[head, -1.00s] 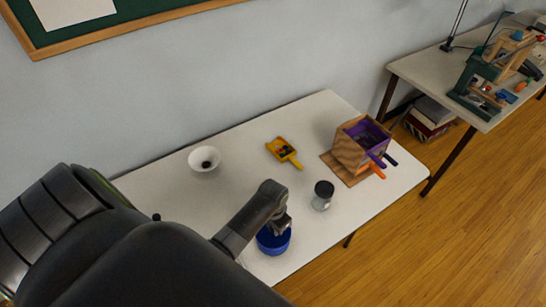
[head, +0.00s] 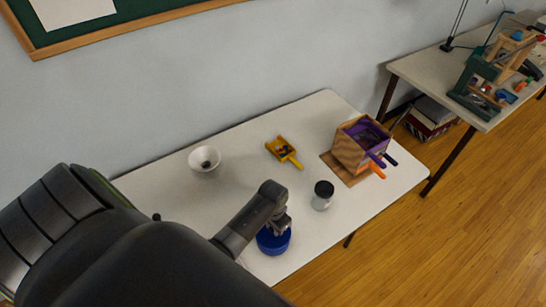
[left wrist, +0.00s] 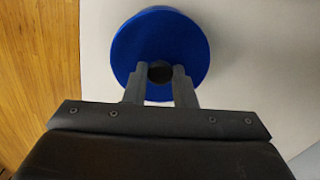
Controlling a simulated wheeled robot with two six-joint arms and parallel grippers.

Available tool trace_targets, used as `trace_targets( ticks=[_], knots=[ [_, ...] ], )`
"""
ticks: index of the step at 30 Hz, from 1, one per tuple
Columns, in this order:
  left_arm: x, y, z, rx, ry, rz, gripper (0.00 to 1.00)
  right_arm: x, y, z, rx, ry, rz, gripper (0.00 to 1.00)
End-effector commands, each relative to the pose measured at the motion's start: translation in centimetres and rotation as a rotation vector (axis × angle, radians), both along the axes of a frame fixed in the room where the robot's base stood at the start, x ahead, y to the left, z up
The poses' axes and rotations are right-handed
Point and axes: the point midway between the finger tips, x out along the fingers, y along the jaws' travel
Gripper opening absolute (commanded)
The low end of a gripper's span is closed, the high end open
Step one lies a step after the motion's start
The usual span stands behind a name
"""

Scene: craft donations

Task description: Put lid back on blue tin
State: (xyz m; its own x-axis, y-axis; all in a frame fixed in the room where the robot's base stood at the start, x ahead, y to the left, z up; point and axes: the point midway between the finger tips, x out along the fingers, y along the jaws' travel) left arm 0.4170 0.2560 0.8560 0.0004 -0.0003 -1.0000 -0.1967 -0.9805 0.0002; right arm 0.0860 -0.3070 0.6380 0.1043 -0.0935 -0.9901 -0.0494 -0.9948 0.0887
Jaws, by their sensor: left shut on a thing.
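The blue tin (head: 273,246) stands near the front edge of the white table in the head view, under my left gripper (head: 279,228). In the left wrist view, a round blue lid (left wrist: 160,35) with a dark knob (left wrist: 160,73) fills the space ahead of the fingers. My left gripper (left wrist: 159,76) is shut on that knob. The lid is over the tin and looks level; I cannot tell whether it rests fully on the rim. The gripper hides part of the tin's top. My right gripper is not in view.
On the table (head: 240,160) are a white bowl (head: 204,169), a yellow scoop-like tray (head: 283,151), a dark-lidded jar (head: 322,196) just right of the tin, and a wooden box (head: 352,153) with purple inside. A second table (head: 430,75) holds more items. The table's middle is clear.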

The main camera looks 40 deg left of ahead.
Motion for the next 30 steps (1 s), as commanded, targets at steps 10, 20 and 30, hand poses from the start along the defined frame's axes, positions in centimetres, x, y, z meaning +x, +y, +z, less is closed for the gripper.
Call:
trace_targets(
  ticks=[10, 20, 30],
  knots=[
    [0.02, 0.0, -0.05, 0.0, 0.0, 0.0, 0.02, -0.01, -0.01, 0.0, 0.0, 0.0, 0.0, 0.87],
    [0.01, 0.0, -0.05, 0.0, 0.0, 0.0, 0.49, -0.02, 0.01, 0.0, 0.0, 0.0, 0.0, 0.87],
    [0.0, 0.0, -0.06, 0.0, 0.0, 0.0, 0.71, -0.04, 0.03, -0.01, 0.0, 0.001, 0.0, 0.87]
  ],
)
